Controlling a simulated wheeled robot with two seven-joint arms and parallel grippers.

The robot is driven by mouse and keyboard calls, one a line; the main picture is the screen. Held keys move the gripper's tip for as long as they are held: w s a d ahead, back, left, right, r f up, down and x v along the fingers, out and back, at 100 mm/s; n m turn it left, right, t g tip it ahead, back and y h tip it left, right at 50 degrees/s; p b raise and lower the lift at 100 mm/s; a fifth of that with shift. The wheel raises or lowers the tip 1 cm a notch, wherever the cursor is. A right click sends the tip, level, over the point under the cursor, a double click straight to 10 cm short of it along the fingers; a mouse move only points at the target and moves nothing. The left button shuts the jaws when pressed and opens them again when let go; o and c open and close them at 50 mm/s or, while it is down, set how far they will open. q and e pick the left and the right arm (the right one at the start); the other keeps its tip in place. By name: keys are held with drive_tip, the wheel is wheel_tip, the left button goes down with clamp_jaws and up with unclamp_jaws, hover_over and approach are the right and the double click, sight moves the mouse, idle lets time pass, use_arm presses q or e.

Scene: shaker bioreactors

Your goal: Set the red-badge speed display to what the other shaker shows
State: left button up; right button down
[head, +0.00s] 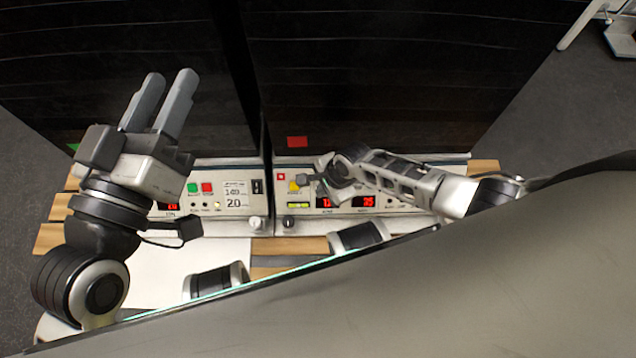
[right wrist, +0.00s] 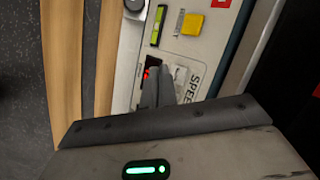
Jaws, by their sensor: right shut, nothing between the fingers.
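The red-badge shaker stands at the right, with its red badge (head: 297,141) above a pale control panel. Its left red display (head: 325,203) is partly covered by my right gripper; the other red display (head: 364,201) seems to read 35. My right gripper (head: 326,190) is shut and empty, at the panel. In the right wrist view its fingertips (right wrist: 157,82) are over the panel beside a red display (right wrist: 151,70) and the SPEED lettering (right wrist: 195,87); contact cannot be told. The other shaker's red display (head: 168,206) is partly hidden. My left gripper (head: 168,85) is open and empty above that shaker's panel.
The other shaker's panel has a green button (head: 193,188), a red button (head: 207,187) and a pale screen (head: 236,195) seemingly showing 140 and 2.0. Knobs (head: 257,223) (head: 289,222) sit low on both panels. A yellow button (head: 294,187) is left of my right gripper.

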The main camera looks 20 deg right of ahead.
use_arm(q)
drive_tip(key=shift+w+a+r+t, duration=0.1)
drive_tip(key=shift+w+r+t, duration=0.15)
drive_tip(key=shift+r+t, duration=0.1)
use_arm(e)
drive_tip(key=shift+w+d+f, duration=0.1)
drive_tip(key=shift+w+f, duration=0.05)
drive_tip(key=shift+w, duration=0.05)
idle(1.6)
use_arm(q)
drive_tip(key=shift+f+b, duration=0.3)
use_arm(e)
drive_tip(key=shift+w+f, duration=0.3)
